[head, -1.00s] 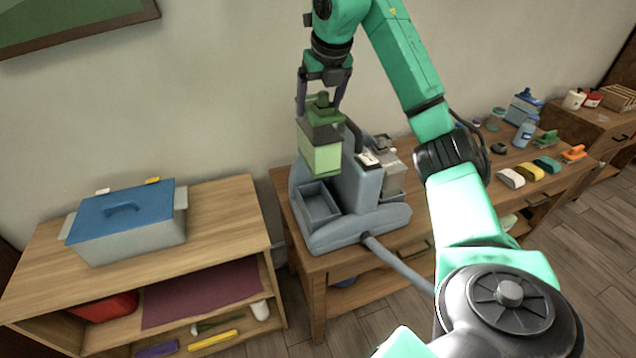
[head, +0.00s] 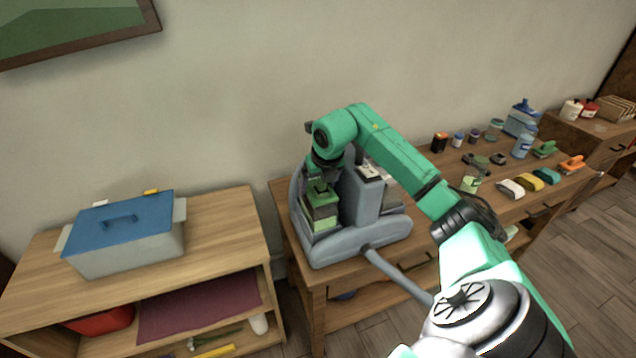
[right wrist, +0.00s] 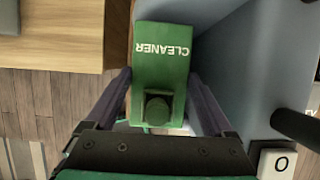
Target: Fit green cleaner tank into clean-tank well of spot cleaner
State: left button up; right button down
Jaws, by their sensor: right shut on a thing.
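The green cleaner tank (head: 317,200) is upright at the left bay of the grey spot cleaner (head: 372,232). Its pale lower part is partly hidden by the clean-tank well's (head: 323,240) wall; I cannot tell whether it rests on the well floor. My right gripper (head: 320,184) is above it, shut on the tank's green top. In the right wrist view, the tank's green top (right wrist: 162,60), marked CLEANER, lies between the two fingers (right wrist: 158,100), beside the blue-grey body of the cleaner (right wrist: 240,60). My left gripper is not in view.
The spot cleaner stands on a wooden table (head: 420,262), its hose (head: 398,275) running toward the front right. Brushes, sponges (head: 530,180) and bottles (head: 522,145) fill the table's right side. A lower shelf unit (head: 225,215) with a blue-lidded bin (head: 120,235) is left, across a gap.

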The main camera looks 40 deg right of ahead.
grip_release()
jog(key=shift+r, duration=0.1)
jog(key=b+v, duration=0.1)
jog(key=v, duration=1.1)
